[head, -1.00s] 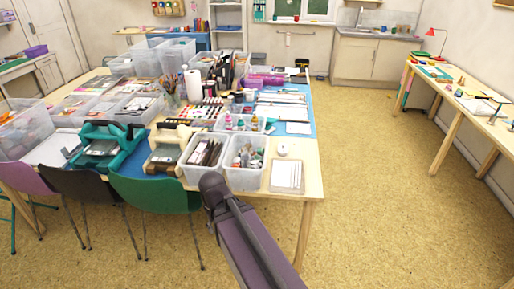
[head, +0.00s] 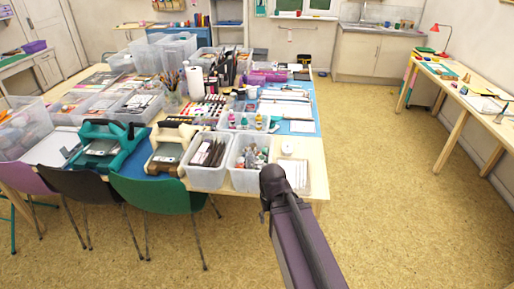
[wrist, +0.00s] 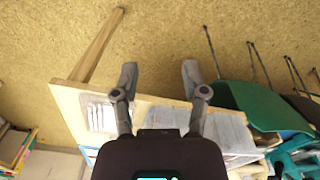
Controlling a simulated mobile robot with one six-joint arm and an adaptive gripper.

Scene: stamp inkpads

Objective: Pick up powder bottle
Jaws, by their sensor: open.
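My gripper (wrist: 159,80) is open and empty in the wrist view, its two fingers apart over the table's edge and the floor. In the head view only my arm shows, ending near the table's front right corner; the fingers cannot be made out there. I cannot tell for sure which item is the powder bottle. Several small coloured bottles stand in a clear bin (head: 229,128) toward the middle of the table. A nearer clear bin (head: 245,183) holds jars and bottles, too small to tell apart. My gripper is apart from both bins.
The wooden table (head: 315,160) is crowded with clear bins and tools. A bin of dark items (head: 207,178), a teal press (head: 100,148) and a beige press (head: 168,150) stand along its front. A green chair (head: 155,195) blocks the front left. The floor at right is clear.

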